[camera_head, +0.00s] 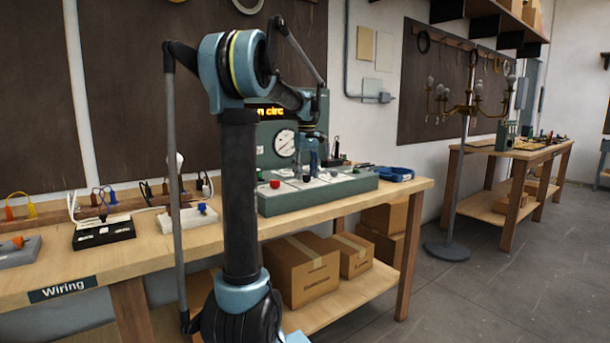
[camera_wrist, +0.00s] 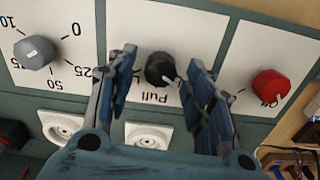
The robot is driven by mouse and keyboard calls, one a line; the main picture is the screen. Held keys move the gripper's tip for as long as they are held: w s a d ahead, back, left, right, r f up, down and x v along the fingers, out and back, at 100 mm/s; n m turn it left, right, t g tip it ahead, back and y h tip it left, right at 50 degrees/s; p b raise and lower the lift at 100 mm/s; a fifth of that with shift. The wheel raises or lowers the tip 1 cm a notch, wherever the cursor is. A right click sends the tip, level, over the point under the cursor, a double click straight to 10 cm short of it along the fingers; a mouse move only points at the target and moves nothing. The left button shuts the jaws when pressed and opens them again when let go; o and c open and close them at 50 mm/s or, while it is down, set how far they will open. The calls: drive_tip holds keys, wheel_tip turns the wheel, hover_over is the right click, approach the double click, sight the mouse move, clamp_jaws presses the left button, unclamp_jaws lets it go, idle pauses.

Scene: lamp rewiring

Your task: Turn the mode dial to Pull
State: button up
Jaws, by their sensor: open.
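The mode dial (camera_wrist: 160,69) is a round black knob on a white plate in the wrist view. A white mark shows at its lower right. The word "Pull" is printed upside down just below it, and other lettering is partly hidden by the fingers. My gripper (camera_wrist: 161,78) is open, with one blue finger on each side of the dial. Gaps show between the fingers and the knob, and I cannot tell whether the tips reach its height. In the head view my gripper (camera_head: 312,166) points down over the green test bench (camera_head: 318,195), largely hiding the dial there.
In the wrist view a grey numbered dial (camera_wrist: 33,52) lies left and a red knob (camera_wrist: 270,86) right. Two white sockets (camera_wrist: 62,125) (camera_wrist: 147,135) sit below. In the head view a blue tray (camera_head: 390,174) stands right of the bench on the wooden table (camera_head: 150,255).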

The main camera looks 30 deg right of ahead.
drive_tip(key=shift+f, duration=0.1)
drive_tip(key=c, duration=1.1)
drive_tip(key=shift+m, duration=0.3)
drive_tip(key=m, duration=0.5)
drive_tip(key=shift+d, duration=0.1)
drive_tip(key=m, duration=0.6)
drive_tip(key=shift+o, duration=0.2)
